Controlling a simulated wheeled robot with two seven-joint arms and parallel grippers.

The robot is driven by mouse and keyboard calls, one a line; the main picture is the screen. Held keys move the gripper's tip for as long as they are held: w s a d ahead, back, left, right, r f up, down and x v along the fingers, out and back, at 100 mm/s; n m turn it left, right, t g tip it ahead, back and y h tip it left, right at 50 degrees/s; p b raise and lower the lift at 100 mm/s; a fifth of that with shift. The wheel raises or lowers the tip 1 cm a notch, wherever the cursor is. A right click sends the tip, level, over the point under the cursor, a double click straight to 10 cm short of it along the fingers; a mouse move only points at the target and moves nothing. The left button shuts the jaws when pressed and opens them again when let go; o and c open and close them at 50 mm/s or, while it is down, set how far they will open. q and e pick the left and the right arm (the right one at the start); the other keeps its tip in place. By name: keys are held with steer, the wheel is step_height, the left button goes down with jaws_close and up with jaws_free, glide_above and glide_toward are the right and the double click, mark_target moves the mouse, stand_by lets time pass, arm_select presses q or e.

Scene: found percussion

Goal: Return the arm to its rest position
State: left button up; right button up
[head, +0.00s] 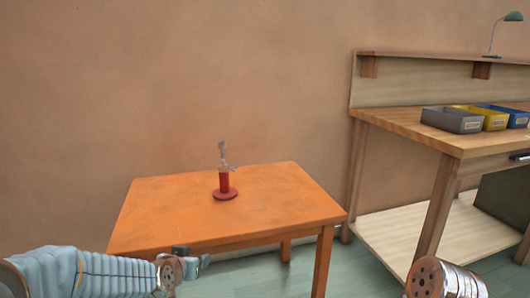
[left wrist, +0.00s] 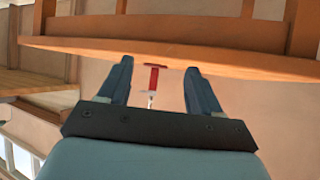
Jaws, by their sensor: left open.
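My left arm comes in low from the left in the head view. Its gripper (head: 192,262) is in front of the orange table's near edge. In the left wrist view the two fingers (left wrist: 157,68) stand apart with nothing between them. A red upright object (head: 225,182) with a round red base and a grey upper part stands on the table, beyond the gripper and apart from it. It also shows upside down in the left wrist view (left wrist: 154,76), in the background between the fingers. My right gripper is not in view.
The orange table (head: 285,205) is otherwise bare. At the right stands a wooden workbench (head: 400,121) with a grey bin (head: 452,120), a yellow bin (head: 490,119), a blue bin (head: 515,117) and a green lamp (head: 512,17) on its shelf. Open floor (head: 365,270) lies between them.

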arm_select(q)
steer(key=s+d+f+g, duration=0.1)
steer(key=s+f+g, duration=0.25)
steer(key=f, duration=0.65)
steer(key=s+d+f+g, duration=0.15)
steer(key=s+f, duration=0.25)
steer(key=f, duration=0.6)
steer(key=s+d+f+n+g+h, duration=0.1)
steer(key=s+d+f+g, duration=0.1)
steer(key=s+f, duration=0.5)
steer(key=s+d+f+n+g+h, duration=0.1)
steer(key=s+d+f+g, duration=0.2)
steer(key=s+f, duration=0.4)
steer(key=s, duration=0.4)
steer(key=shift+s+f+n+g+h, duration=0.15)
steer(key=shift+s+n+g+h, duration=0.15)
steer(key=shift+n+g, duration=0.1)
